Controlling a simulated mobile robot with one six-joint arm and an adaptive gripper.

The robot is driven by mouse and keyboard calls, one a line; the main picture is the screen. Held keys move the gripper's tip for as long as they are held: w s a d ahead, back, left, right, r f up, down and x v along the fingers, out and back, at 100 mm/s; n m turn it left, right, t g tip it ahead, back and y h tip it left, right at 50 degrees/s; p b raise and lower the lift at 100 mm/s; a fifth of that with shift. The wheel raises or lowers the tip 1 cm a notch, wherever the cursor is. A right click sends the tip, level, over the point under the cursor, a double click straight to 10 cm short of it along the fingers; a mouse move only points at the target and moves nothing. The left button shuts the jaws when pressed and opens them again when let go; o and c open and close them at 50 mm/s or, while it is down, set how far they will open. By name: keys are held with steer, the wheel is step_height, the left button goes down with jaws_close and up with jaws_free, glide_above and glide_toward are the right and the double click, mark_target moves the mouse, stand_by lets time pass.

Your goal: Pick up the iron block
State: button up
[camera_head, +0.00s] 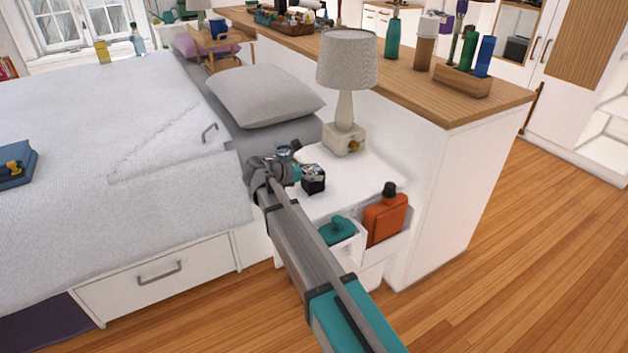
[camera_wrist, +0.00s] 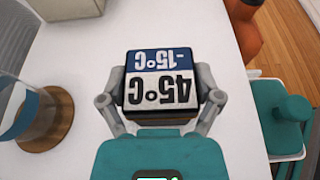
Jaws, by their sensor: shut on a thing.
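The iron block (camera_wrist: 160,62) is a small dark cube. Its top face bears a blue and white label reading "-15°C" and "45°C", upside down in the wrist view. In the head view the block (camera_head: 313,178) is at the white nightstand top (camera_head: 365,177), in front of the lamp. My gripper (camera_wrist: 160,92) has one finger on each side of the block and is shut on it. In the head view my gripper (camera_head: 290,172) is partly hidden by my own arm. I cannot tell whether the block touches the nightstand.
A lamp (camera_head: 345,100) stands behind the block. A round item with a wooden base (camera_wrist: 45,125) is close on the left in the wrist view. The bed (camera_head: 110,150) is on the left.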

mark_target(313, 170)
steer(key=shift+r, duration=0.2)
step_height(313, 170, up, 3)
steer(key=p, duration=0.3)
steer(key=shift+f, duration=0.1)
steer(key=s+d+r+p, duration=0.8)
steer(key=s+r+p, duration=0.1)
steer(key=s+p, duration=0.1)
steer(key=shift+s+r, duration=0.4)
steer(key=shift+s, duration=0.35)
steer(key=shift+a+r, duration=0.1)
step_height(313, 170, up, 22)
steer(key=p, duration=2.2)
